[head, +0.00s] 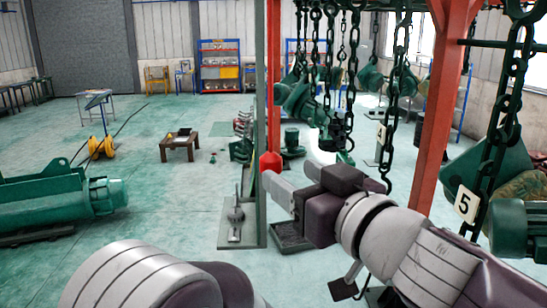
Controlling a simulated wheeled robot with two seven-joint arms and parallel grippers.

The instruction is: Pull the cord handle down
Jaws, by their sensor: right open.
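No cord handle can be made out for certain. A red flared piece (270,162) shows at the foot of a thin red upright behind the green post, and I cannot tell whether it is a handle or a post base. My right gripper (287,173) reaches in from the lower right, its pale fingers apart and nothing seen between them. The fingers appear just below and right of the red piece in the picture; the depth gap is unclear. Only rounded pale links of my left arm show at the bottom left; its gripper is out of view.
Dark chains (392,95) and green hoists hang at the right, near a red beam (445,100) and a tag marked 5 (466,205). A green post (260,120) stands left of my right gripper.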

